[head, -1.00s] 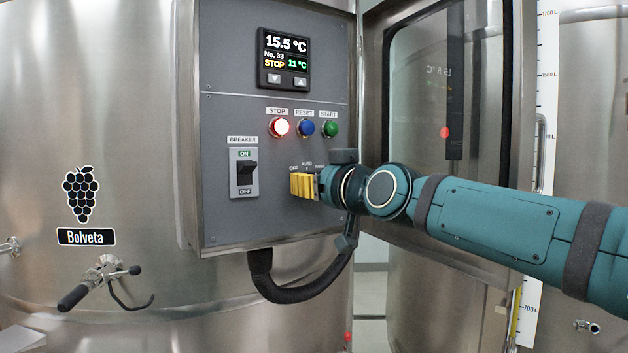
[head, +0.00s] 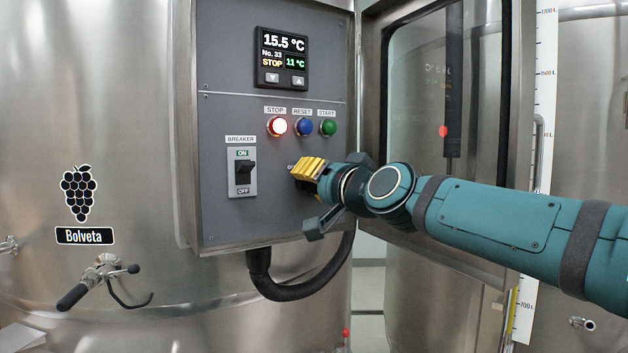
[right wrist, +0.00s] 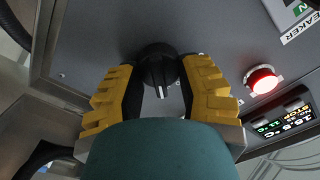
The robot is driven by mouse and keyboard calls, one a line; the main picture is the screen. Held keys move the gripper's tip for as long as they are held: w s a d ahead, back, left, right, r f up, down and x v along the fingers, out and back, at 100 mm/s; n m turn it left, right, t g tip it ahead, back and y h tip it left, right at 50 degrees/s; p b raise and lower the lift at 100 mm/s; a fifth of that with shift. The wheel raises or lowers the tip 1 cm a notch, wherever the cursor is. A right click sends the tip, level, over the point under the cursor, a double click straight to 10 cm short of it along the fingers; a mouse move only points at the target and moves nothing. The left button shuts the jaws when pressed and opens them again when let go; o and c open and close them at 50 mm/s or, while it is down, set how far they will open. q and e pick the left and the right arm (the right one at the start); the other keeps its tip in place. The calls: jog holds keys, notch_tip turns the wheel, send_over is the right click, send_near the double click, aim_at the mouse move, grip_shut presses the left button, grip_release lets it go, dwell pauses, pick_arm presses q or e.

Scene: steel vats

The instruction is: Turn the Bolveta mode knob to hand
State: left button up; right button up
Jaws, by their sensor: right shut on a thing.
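The mode knob (right wrist: 157,66) is black and round with a white pointer line, seen in the right wrist view on the grey control panel (head: 222,220). The line points toward the bottom of that view. My right gripper (head: 308,170) has yellow-padded fingers, one on each side of the knob, and is shut on it. In the head view the fingers and wrist hide the knob and most of its position labels, so I cannot read its setting there. The Bolveta name plate (head: 85,236) is on the vat to the left. My left gripper is not in view.
A breaker switch (head: 244,172) is left of the knob. A lit red stop button (head: 277,126), a blue reset button (head: 304,126) and a green start button (head: 328,127) sit above. The display (head: 283,58) reads STOP. The open cabinet door (head: 520,110) stands behind my right arm.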

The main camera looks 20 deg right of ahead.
jog(key=shift+r+m, duration=0.2)
jog(key=shift+m, duration=0.2)
jog(key=o, duration=1.2)
jog(key=shift+f, duration=0.1)
jog(key=v, duration=1.2)
